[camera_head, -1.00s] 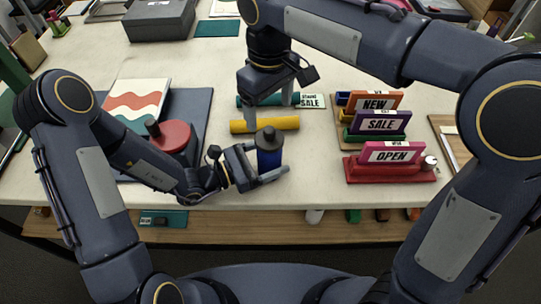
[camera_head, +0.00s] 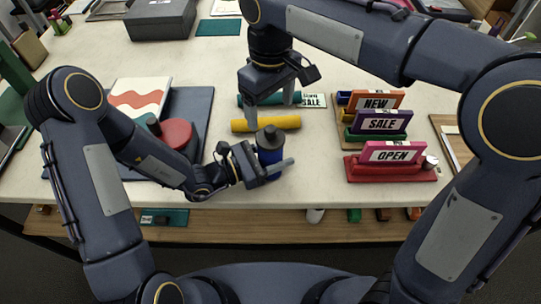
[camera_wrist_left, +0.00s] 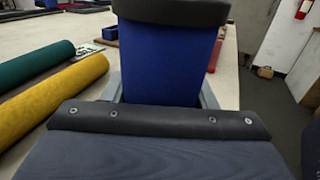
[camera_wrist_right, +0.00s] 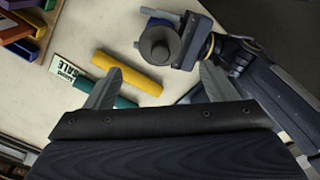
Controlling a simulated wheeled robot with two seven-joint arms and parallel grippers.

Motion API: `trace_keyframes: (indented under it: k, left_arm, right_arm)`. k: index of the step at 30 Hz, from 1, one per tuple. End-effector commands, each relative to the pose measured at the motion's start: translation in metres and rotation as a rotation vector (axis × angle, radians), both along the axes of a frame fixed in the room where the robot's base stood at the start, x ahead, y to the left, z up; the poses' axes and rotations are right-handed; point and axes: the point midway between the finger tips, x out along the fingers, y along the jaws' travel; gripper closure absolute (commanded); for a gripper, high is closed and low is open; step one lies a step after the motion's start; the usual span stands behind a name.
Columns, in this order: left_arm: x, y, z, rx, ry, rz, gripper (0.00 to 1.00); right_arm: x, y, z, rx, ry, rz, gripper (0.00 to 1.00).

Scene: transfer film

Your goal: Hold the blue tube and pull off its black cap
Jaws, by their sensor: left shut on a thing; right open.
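The blue tube (camera_head: 269,157) stands upright near the front edge of the table, with its black cap (camera_head: 270,136) on top. My left gripper (camera_head: 274,168) is shut on the tube's body, below the cap. In the left wrist view the blue tube (camera_wrist_left: 166,62) fills the space between the fingers, and the cap's rim (camera_wrist_left: 170,11) shows at the top. My right gripper (camera_head: 270,103) is open and empty, pointing down behind the tube over the teal and yellow rolls. In the right wrist view the cap (camera_wrist_right: 159,44) is seen from above, beyond the open fingers.
A yellow roll (camera_head: 265,124) and a teal roll (camera_head: 257,100) lie behind the tube. A rack of signs (camera_head: 378,124) stands at right. A red round object (camera_head: 177,137) and a wavy-patterned board (camera_head: 140,100) are at left. Bare table lies between tube and signs.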

Motion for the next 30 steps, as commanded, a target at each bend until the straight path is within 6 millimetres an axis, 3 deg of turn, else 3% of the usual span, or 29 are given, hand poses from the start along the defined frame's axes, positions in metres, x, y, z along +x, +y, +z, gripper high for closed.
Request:
trace_keyframes:
  k: [2, 7, 11, 16, 24, 30]
  left_arm:
    - [0.000, 0.000, 0.000, 0.000, 0.000, 0.000, 0.89]
    - [0.000, 0.000, 0.000, 0.000, 0.000, 0.000, 0.89]
    - [0.000, 0.000, 0.000, 0.000, 0.000, 0.000, 0.89]
    - [0.000, 0.000, 0.000, 0.000, 0.000, 0.000, 0.89]
    - [0.000, 0.000, 0.000, 0.000, 0.000, 0.000, 0.89]
    - [0.000, 0.000, 0.000, 0.000, 0.000, 0.000, 0.89]
  right_arm:
    - [0.000, 0.000, 0.004, 0.001, -0.002, 0.002, 0.15]
    - [0.001, 0.001, 0.038, 0.003, -0.004, 0.025, 0.15]
    - [0.000, 0.000, 0.043, -0.001, 0.001, 0.032, 0.15]
    - [0.000, 0.000, 0.022, -0.002, 0.002, 0.032, 0.15]
    - [0.000, 0.000, -0.031, -0.004, 0.005, 0.032, 0.15]
    - [0.000, 0.000, -0.060, -0.002, 0.002, 0.032, 0.15]
